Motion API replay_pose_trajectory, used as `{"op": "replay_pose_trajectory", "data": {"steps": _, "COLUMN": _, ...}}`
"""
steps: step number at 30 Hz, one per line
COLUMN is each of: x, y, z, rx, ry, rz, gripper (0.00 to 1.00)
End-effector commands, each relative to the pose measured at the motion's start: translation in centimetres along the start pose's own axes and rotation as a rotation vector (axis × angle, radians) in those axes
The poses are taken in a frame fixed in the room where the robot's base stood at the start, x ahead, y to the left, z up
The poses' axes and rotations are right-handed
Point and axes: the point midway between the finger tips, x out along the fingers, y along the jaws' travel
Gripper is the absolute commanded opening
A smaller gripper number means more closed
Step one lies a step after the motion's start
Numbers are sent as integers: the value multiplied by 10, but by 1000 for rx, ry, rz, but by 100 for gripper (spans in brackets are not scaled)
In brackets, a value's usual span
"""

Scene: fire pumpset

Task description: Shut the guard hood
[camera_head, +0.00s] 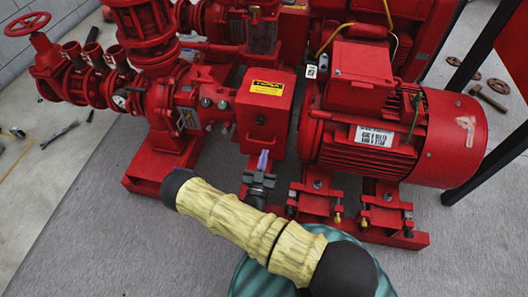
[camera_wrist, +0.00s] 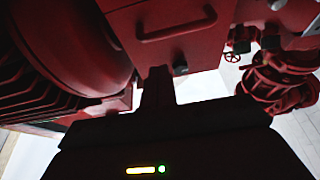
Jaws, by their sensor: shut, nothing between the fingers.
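The guard hood (camera_head: 264,108) is a red box with a yellow label on top, between the pump and the motor. It sits down over the gap there; I cannot tell whether it is fully shut. In the wrist view its front panel (camera_wrist: 172,38) fills the top middle, with a bar handle (camera_wrist: 177,24) and a small dark knob (camera_wrist: 180,69). My gripper (camera_head: 263,158) is shut and empty, just below and in front of the hood's front face. The fingers (camera_wrist: 157,75) point at the panel's lower edge; I cannot tell whether they touch it.
The red motor (camera_head: 395,135) stands close on the right and the pump (camera_head: 190,110) close on the left. Valve pipes with a handwheel (camera_head: 28,36) are at the far left. Rusty metal parts (camera_head: 489,97) lie on the floor at right. The grey floor in front is clear.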

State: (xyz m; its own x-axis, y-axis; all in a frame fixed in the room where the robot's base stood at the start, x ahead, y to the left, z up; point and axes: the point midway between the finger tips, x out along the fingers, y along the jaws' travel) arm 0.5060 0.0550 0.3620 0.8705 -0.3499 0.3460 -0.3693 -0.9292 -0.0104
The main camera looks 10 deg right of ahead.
Motion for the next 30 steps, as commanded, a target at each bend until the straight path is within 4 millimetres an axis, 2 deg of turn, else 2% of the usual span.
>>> {"op": "replay_pose_trajectory", "data": {"steps": 1, "x": -11, "y": 0, "z": 10, "rx": -1, "ry": -4, "rz": -3, "gripper": 0}}
{"op": "replay_pose_trajectory", "data": {"steps": 12, "x": -76, "y": -4, "z": 33, "rx": 1, "ry": -7, "rz": -13, "gripper": 0}}
{"op": "replay_pose_trajectory", "data": {"steps": 15, "x": -87, "y": -4, "z": 37, "rx": 2, "ry": -6, "rz": -13, "gripper": 0}}
{"op": "replay_pose_trajectory", "data": {"steps": 20, "x": -94, "y": -4, "z": 37, "rx": 2, "ry": -2, "rz": -11, "gripper": 0}}
{"op": "replay_pose_trajectory", "data": {"steps": 30, "x": -90, "y": 2, "z": 38, "rx": -3, "ry": -2, "rz": 2, "gripper": 0}}
